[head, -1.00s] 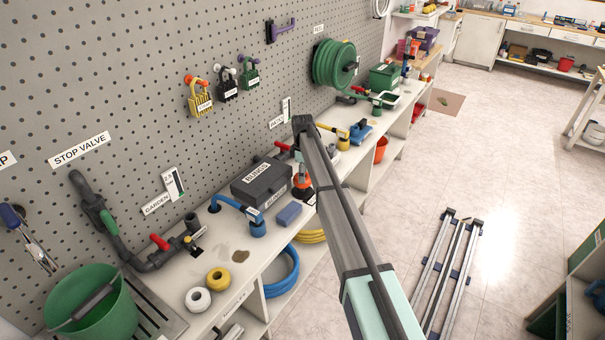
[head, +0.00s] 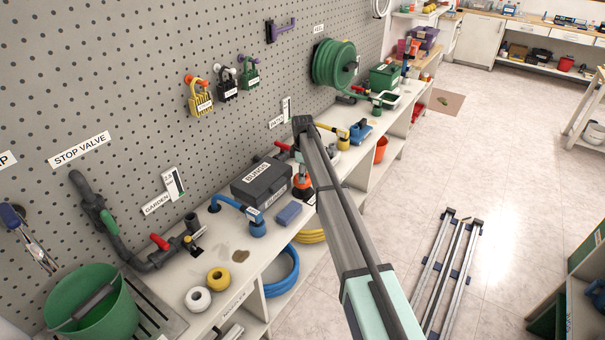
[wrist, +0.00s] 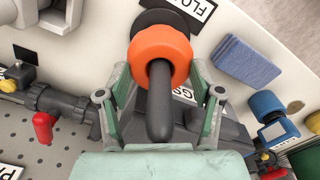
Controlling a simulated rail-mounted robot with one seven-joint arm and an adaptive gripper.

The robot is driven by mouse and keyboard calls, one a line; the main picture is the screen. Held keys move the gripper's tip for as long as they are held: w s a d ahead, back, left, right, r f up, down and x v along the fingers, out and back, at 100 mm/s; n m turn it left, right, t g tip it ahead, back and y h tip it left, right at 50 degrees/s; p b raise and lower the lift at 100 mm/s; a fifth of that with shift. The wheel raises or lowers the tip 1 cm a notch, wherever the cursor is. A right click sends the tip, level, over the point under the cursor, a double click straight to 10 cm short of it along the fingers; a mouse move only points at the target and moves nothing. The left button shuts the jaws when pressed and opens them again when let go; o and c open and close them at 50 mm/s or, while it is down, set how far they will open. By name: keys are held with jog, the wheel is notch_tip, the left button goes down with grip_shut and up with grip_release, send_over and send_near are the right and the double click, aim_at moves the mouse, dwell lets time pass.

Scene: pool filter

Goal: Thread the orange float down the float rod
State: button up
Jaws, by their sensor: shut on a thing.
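The orange float (wrist: 175,48) is a thick ring in the wrist view. The dark float rod (wrist: 160,100) passes through its hole and sticks out toward the camera. A round black base (wrist: 150,20) shows beyond the float. The pale green fingers of my gripper (wrist: 162,66) are shut on the float from both sides. In the head view the orange float (head: 302,181) shows low, just above the black base (head: 302,194), partly behind my arm. The rod and fingertips are mostly hidden there. I cannot tell whether the float touches the base.
A black box labelled bungs (head: 262,181) stands left of the float on the bench. A blue sponge (head: 289,213) lies in front, and it shows at right in the wrist view (wrist: 246,60). A blue pipe fitting (head: 257,228) is nearby. Pegboard rises behind the bench.

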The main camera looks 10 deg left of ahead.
jog(key=shift+f, duration=0.55)
jog(key=shift+r, duration=0.15)
jog(key=shift+r, duration=0.45)
dwell(0.9)
jog(key=shift+f, duration=0.65)
dwell(0.4)
jog(key=shift+r, duration=0.2)
jog(key=shift+r, duration=0.4)
